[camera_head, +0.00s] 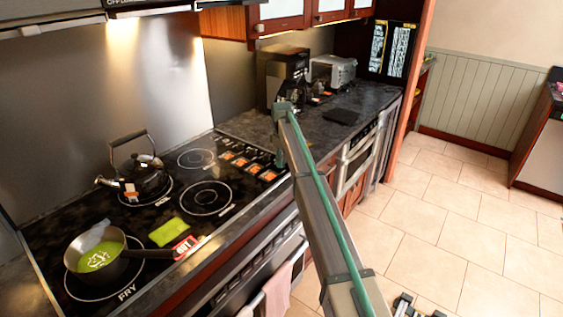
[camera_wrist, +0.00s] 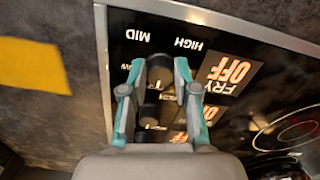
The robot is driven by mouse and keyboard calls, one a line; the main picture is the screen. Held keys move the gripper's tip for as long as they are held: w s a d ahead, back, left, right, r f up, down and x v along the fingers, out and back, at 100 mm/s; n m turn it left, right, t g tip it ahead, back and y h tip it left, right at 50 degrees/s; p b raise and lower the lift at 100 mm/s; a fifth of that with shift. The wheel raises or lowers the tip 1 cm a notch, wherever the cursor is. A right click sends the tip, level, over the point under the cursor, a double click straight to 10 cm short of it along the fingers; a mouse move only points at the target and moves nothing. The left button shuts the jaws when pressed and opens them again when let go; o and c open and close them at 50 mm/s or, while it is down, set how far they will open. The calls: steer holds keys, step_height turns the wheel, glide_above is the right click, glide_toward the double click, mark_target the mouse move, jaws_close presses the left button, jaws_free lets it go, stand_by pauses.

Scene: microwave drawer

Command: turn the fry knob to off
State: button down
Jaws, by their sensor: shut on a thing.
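In the wrist view, my gripper (camera_wrist: 160,72) is shut around a dark round knob (camera_wrist: 160,80), a fingertip on each side. This is the fry knob, beside the orange-and-white "FRY OFF" label (camera_wrist: 231,75). "HIGH" and "MID" are printed near it. The fingers partly cover the knob, and I cannot tell which setting it points at. In the head view, my gripper (camera_head: 280,158) reaches down to the right end of the cooktop's control panel (camera_head: 240,165). The knob is hidden there.
More knobs sit in line below the held one in the wrist view. The cooktop holds a black kettle (camera_head: 141,178) and a pan of green food (camera_head: 100,257). A coffee machine (camera_head: 283,75) and a toaster (camera_head: 333,72) stand on the counter (camera_head: 360,98) behind my gripper.

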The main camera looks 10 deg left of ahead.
stand_by(0.3)
steer(key=c, duration=0.9)
jaws_free()
steer(key=shift+o, duration=0.2)
steer(key=shift+r, duration=0.1)
step_height(320, 180, up, 12)
